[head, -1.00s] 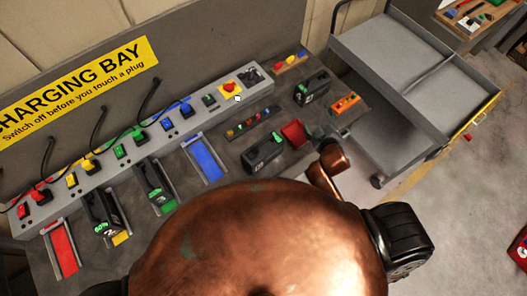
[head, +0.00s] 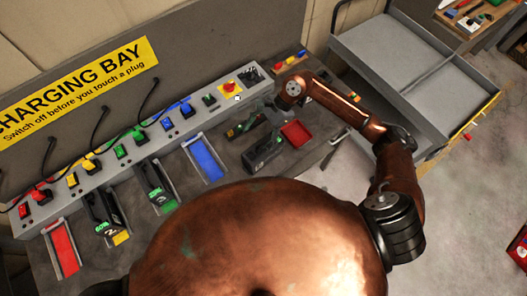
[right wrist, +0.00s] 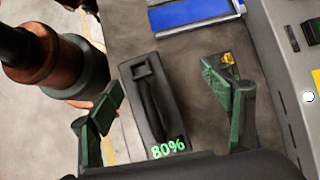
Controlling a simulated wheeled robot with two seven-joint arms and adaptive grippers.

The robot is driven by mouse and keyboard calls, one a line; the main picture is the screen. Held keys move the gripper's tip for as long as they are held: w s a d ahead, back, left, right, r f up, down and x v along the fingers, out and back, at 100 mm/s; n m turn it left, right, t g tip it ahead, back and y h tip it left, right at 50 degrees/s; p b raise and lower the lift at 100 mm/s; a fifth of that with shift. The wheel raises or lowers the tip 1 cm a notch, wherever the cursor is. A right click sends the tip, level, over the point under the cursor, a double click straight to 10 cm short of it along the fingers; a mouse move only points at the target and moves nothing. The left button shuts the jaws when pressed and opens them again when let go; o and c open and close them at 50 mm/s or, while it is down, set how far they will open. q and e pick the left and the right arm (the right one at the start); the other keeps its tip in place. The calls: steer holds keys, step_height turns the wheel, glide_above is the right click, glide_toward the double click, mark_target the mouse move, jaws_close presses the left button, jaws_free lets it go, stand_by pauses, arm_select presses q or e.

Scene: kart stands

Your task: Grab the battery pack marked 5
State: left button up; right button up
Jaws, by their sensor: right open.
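My right gripper (head: 243,125) is open and empty above the table, close to a black battery pack (head: 263,153). In the right wrist view a black pack (right wrist: 155,105) with a handle and a green "80%" display shows between the spread green-padded fingers (right wrist: 165,110); it appears to be the same pack. No number on it can be read. Another pack marked 2 (head: 104,216) shows "60%" and stands in the yellow slot. A further pack (head: 156,187) stands in the green slot. My left gripper is not in view.
The blue slot (head: 205,160) and red slot (head: 63,248) are empty. A red tray (head: 296,133) lies right of the pack. The grey plug panel (head: 130,150) runs along the back. A grey cart (head: 400,60) stands at the right.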

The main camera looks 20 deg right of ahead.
steer(key=d+h, duration=0.1)
steer(key=d, duration=0.1)
steer(key=d+f+h, duration=0.1)
steer(key=d+f+n, duration=0.1)
steer(key=d, duration=0.1)
steer(key=shift+w+d+h, duration=0.15)
steer(key=shift+d+h, duration=0.15)
steer(key=shift+h, duration=0.1)
steer(key=shift+g, duration=0.3)
steer(key=p+x, duration=0.1)
steer(key=x, duration=0.2)
steer(key=a+p+x, duration=0.1)
steer(key=x, duration=0.2)
steer(key=shift+s+r+p, duration=0.2)
steer(key=shift+s+p, duration=0.05)
steer(key=shift+p, duration=0.05)
steer(key=shift+a+f, duration=0.1)
steer(key=shift+f, duration=0.55)
steer(key=shift+c, duration=0.2)
steer(key=c, duration=1.9)
steer(key=shift+a+r, duration=0.1)
steer(key=shift+r, duration=0.1)
jaws_close()
